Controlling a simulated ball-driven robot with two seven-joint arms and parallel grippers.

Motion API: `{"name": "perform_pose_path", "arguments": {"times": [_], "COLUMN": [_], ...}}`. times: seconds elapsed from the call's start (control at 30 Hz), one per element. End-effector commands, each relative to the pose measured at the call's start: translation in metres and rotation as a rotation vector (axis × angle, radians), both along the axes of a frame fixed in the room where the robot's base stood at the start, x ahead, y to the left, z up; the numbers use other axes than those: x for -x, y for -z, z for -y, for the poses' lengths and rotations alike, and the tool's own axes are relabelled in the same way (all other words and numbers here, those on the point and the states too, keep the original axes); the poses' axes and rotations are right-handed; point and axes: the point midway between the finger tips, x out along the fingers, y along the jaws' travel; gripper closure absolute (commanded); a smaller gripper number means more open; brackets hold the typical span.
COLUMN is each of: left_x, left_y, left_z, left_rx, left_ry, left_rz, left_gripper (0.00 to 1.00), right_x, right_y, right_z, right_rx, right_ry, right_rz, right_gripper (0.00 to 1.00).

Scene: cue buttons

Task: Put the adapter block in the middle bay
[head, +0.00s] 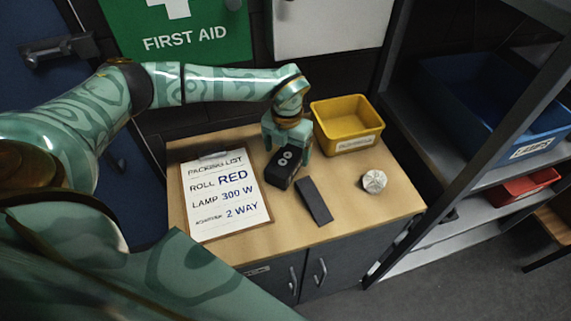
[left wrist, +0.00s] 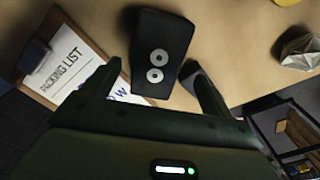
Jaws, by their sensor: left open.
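The adapter block is a black box with two pale round sockets (head: 283,166) on the wooden counter, right of the clipboard. It also shows in the left wrist view (left wrist: 160,50). My left gripper (head: 287,140) is at the block's far end in the head view, its fingers open. In the left wrist view the fingers (left wrist: 150,82) stand apart on either side of the block's near end, without visible grip. I see no middle bay that I can name for certain. My right gripper is not in view.
A packing-list clipboard (head: 225,195) lies left of the block. A dark flat bar (head: 314,201) and a crumpled pale ball (head: 374,181) lie to the right. A yellow bin (head: 347,124) stands behind. Shelves at right hold a blue bin (head: 480,95) and a red bin (head: 524,186).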

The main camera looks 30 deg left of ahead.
Motion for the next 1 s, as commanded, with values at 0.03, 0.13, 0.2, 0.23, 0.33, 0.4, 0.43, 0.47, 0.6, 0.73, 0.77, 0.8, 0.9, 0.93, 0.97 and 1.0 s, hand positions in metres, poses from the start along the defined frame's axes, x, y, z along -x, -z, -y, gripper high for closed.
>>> {"name": "perform_pose_path", "arguments": {"times": [0.03, 0.13, 0.2, 0.23, 0.33, 0.4, 0.43, 0.47, 0.6, 0.73, 0.77, 0.8, 0.9, 0.93, 0.97, 1.0], "left_x": [0.000, 0.000, 0.000, 0.000, 0.000, -0.001, -0.001, -0.001, -0.001, -0.001, -0.001, -0.001, -0.001, -0.001, -0.001, -0.001], "left_y": [0.005, 0.012, 0.020, 0.025, 0.043, 0.053, 0.056, 0.058, 0.061, 0.060, 0.060, 0.060, 0.060, 0.060, 0.060, 0.060], "left_z": [0.000, 0.000, -0.001, -0.002, -0.006, -0.005, -0.005, -0.005, -0.005, -0.005, -0.005, -0.005, -0.005, -0.005, -0.005, -0.005], "left_rx": [0.000, 0.000, 0.000, 0.000, -0.001, 0.000, 0.000, 0.000, 0.000, 0.000, 0.000, 0.000, 0.000, 0.000, 0.000, 0.001], "left_ry": [0.000, 0.000, 0.000, 0.000, 0.000, 0.001, 0.001, 0.001, 0.001, 0.001, 0.001, 0.001, 0.001, 0.001, 0.001, 0.001], "left_rz": [0.000, 0.000, -0.001, -0.001, -0.002, -0.001, 0.000, 0.000, 0.001, 0.001, 0.001, 0.001, 0.001, 0.001, 0.001, 0.002], "left_gripper": [0.15, 0.15, 0.15, 0.15, 0.15, 0.15, 0.15, 0.15, 0.15, 0.17, 0.26, 0.37, 0.65, 0.73, 0.73, 0.78], "right_x": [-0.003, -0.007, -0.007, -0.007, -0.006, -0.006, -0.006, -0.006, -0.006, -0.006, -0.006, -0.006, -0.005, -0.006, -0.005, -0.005], "right_y": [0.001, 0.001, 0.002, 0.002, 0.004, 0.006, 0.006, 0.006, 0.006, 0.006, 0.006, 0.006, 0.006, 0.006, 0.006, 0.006], "right_z": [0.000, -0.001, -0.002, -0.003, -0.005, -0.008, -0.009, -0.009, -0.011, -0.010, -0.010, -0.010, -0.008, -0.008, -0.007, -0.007], "right_rx": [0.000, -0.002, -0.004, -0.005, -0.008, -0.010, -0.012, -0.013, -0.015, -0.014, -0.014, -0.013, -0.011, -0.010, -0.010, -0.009], "right_ry": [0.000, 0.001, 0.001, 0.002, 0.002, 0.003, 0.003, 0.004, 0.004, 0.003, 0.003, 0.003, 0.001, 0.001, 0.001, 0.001], "right_rz": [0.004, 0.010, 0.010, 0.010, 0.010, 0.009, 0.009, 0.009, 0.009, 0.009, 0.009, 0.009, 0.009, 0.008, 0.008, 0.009], "right_gripper": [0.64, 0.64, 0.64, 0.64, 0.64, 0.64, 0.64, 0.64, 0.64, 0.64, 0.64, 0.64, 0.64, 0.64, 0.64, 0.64]}}
